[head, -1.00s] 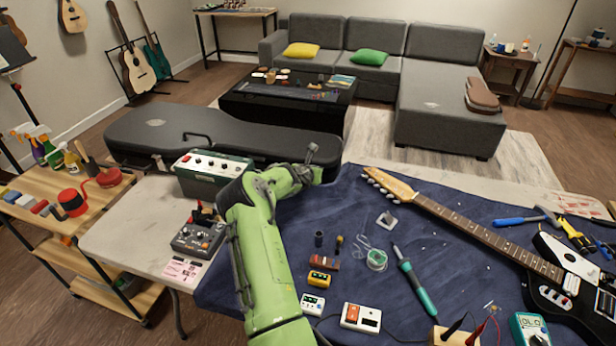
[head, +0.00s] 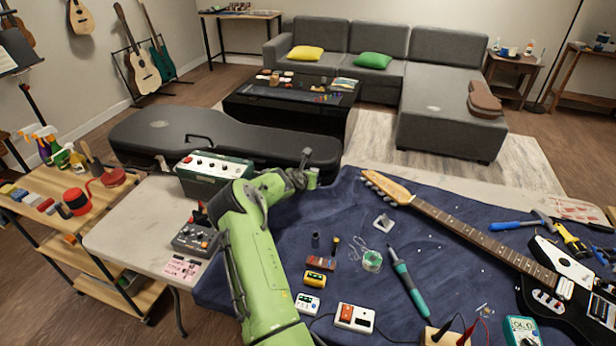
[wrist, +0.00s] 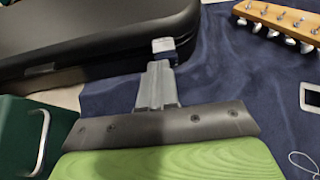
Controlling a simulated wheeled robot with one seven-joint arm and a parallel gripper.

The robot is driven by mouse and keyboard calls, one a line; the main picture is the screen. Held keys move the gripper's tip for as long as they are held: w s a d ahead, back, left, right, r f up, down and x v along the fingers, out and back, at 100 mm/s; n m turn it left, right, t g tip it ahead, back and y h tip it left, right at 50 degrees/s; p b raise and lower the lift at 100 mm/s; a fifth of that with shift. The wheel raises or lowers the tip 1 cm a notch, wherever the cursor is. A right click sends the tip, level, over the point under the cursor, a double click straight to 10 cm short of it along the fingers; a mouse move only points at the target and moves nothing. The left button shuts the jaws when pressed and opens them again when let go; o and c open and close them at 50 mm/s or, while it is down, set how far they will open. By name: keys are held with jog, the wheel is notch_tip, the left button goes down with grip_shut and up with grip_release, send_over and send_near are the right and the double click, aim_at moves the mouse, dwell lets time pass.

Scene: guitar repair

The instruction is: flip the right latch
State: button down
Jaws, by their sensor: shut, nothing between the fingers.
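A small silver latch (wrist: 163,45) shows at the case's front edge in the wrist view, directly ahead of my fingertips. My gripper (head: 305,156) is at the right part of the case front. Its grey fingers (wrist: 160,72) are together and empty, with the tips right at the latch. I cannot tell whether they touch it. The arm hides the latch in the head view.
A green amplifier box (head: 212,172) stands left of my arm, its handle close by in the wrist view. The guitar (head: 470,235) lies on the blue cloth at right, its headstock nearest my gripper. Pedals and a soldering iron (head: 408,282) lie in front.

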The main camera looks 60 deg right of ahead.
jog(key=d+r+p+v, duration=0.1)
jog(key=r+v, duration=0.1)
jog(key=v, duration=0.8)
jog(key=shift+r+p, duration=0.2)
jog(key=shift+p, duration=0.15)
jog(key=shift+s+a, duration=0.1)
jog(key=shift+a, duration=0.15)
jog(key=w+a+r+m+t+y, duration=0.1)
jog(key=w+a+r+m+y, duration=0.25)
jog(key=a, duration=0.65)
jog(key=a+r+m+t+y, duration=0.2)
jog(key=a+r+m, duration=0.35)
jog(key=a, duration=0.45)
jog(key=w+a+r+m+t+y, duration=0.15)
jog(key=a+r+m, duration=0.3)
jog(key=a, duration=0.55)
jog(key=s+a+r+m+y, duration=0.1)
jog(key=s+a+y, duration=0.1)
jog(key=a, duration=0.4)
jog(key=s+a+r+m+y, duration=0.1)
jog(key=s+a+r+m, duration=0.1)
jog(key=a, duration=0.4)
jog(key=s+a+m+y, duration=0.1)
jog(key=s+a+m, duration=0.2)
jog(key=s+a, duration=0.8)
jog(key=shift+s+g+y, duration=0.4)
jog(key=shift+s+g, duration=0.05)
jog(key=shift+s, duration=0.7)
